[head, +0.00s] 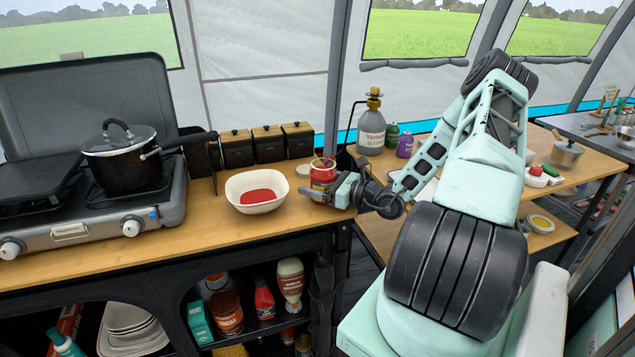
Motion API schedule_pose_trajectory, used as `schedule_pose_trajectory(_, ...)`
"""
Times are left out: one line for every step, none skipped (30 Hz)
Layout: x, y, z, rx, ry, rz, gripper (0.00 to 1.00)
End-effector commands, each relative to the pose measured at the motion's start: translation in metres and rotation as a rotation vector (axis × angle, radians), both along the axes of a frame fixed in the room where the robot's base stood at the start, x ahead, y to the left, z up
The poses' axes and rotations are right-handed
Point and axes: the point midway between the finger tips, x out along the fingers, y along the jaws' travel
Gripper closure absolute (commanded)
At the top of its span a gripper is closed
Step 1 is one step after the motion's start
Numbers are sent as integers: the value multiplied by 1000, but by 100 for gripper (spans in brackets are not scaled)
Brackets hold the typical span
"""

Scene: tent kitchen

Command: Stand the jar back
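The jar (322,171) has red contents and a red label and is upright at the right end of the wooden counter. It looks open, with a thin utensil sticking out of its top. My gripper (326,191) is at the jar's lower right side, with a dark finger in front of the jar. The far finger is hidden, so I cannot tell whether it grips the jar. Whether the jar's base touches the counter is also hidden. A white bowl (236,190) with red sauce in it stands just left of the jar.
Three dark canisters (268,144) line the back. A stove (75,233) with a lidded pot (128,166) fills the left. A gas bottle (371,131) stands behind my arm. The counter's front between stove and bowl is clear.

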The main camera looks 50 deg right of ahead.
Motion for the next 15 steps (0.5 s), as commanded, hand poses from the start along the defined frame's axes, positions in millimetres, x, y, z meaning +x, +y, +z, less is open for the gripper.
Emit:
schedule_pose_trajectory(0, 0, 0, 0, 0, 0, 13)
schedule_pose_trajectory(0, 0, 0, 0, 0, 0, 13)
schedule_pose_trajectory(0, 0, 0, 0, 0, 0, 13)
schedule_pose_trajectory(0, 0, 0, 0, 0, 0, 13)
schedule_pose_trajectory(0, 0, 0, 0, 0, 0, 13)
schedule_pose_trajectory(0, 0, 2, 0, 0, 0, 13)
schedule_pose_trajectory(0, 0, 3, 0, 0, 0, 13)
schedule_pose_trajectory(0, 0, 5, -1, 0, -1, 13)
schedule_pose_trajectory(-5, -2, 3, -1, 1, -2, 13)
schedule_pose_trajectory(-8, -3, 2, -1, 1, -2, 13)
schedule_pose_trajectory(-12, -4, 2, -2, 1, -3, 13)
schedule_pose_trajectory(-19, -6, 1, -3, 2, -4, 13)
schedule_pose_trajectory(-24, -7, 1, -2, 3, -4, 13)
schedule_pose_trajectory(-30, -9, 1, -1, 2, -4, 13)
schedule_pose_trajectory(-38, -11, 1, -2, 1, -4, 13)
